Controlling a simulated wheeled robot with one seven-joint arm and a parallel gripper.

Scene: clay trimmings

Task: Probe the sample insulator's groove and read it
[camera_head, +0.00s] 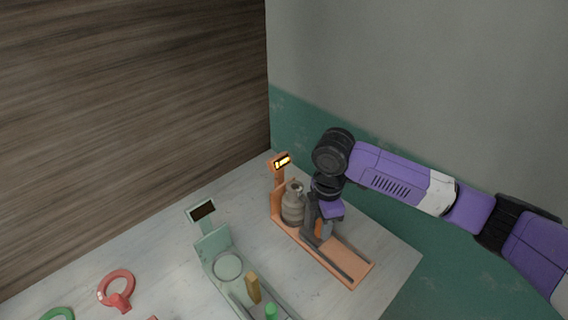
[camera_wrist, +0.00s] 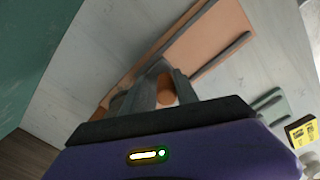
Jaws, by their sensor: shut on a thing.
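An orange gauge stand (camera_head: 358,273) lies on the table at right of centre, with a lit yellow display (camera_head: 282,161) on its post. The characters on the display are too small to read. My gripper (camera_head: 318,229) is low over the rail, just right of the insulator. It is shut on an orange knob (camera_wrist: 166,91), which shows between the fingers (camera_wrist: 162,88) in the wrist view. Whether the probe tip touches the insulator's groove is hidden. The insulator is not clear in the wrist view.
A pale green gauge stand (camera_head: 213,247) with a dark display (camera_head: 203,211) is to the left, with a tan peg (camera_head: 253,288) and a green peg (camera_head: 271,312). A red ring (camera_head: 117,285) and a green ring (camera_head: 58,314) lie further left. Walls close the back.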

